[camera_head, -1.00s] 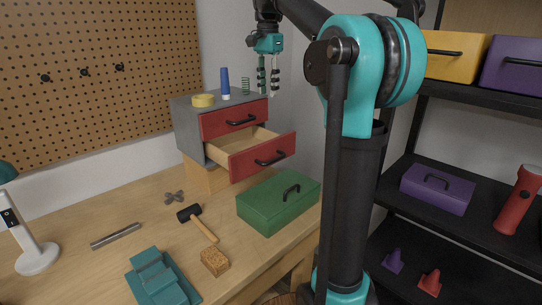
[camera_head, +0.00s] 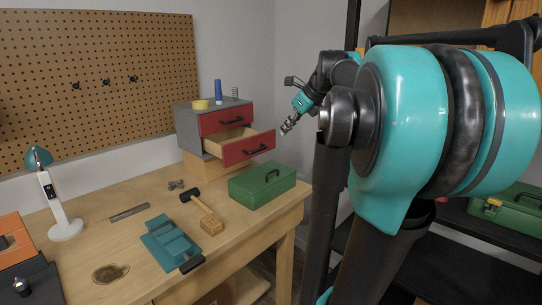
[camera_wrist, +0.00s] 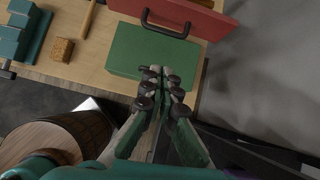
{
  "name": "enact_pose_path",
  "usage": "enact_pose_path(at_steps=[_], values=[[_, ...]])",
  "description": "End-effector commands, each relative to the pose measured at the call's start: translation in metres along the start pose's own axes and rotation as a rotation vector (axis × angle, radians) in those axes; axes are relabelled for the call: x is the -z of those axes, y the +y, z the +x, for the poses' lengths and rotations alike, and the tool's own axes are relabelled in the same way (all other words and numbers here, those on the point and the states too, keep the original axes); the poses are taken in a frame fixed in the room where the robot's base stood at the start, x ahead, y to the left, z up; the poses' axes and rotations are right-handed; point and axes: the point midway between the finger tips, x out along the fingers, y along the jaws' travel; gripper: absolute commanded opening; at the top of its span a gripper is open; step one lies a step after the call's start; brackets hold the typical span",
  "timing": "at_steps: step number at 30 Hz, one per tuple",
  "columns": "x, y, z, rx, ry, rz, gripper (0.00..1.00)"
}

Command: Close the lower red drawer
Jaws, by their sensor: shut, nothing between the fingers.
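The lower red drawer (camera_head: 240,151) sticks out of the small grey cabinet (camera_head: 188,134) on the workbench, with its wooden inside showing. Its black handle (camera_head: 255,149) is on the red front. In the wrist view the red drawer front (camera_wrist: 205,15) is at the top, above the green box. The upper red drawer (camera_head: 212,122) is shut. My gripper (camera_head: 286,129) is shut and empty, in the air to the right of the drawer front and apart from it. In the wrist view my gripper (camera_wrist: 163,74) shows its fingers together, in front of the green box.
A green box (camera_head: 262,187) with a handle stands on the bench below the drawer. A mallet (camera_head: 199,203), a cork block (camera_head: 211,226) and a teal vise (camera_head: 168,243) lie nearby. A blue marker, yellow tape and a spring stand on the cabinet.

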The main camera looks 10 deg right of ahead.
Motion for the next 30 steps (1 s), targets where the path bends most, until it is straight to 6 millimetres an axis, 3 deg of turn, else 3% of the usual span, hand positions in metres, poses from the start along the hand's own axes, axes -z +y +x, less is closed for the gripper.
enact_pose_path(at_steps=[8, 21, 30], values=[[0.003, -0.002, 0.017, 0.011, -0.025, 0.059, 0.0], [0.0, -0.003, 0.101, 0.011, -0.023, 0.054, 0.0], [-0.022, -0.004, 0.127, 0.011, -0.023, 0.055, 0.0]])
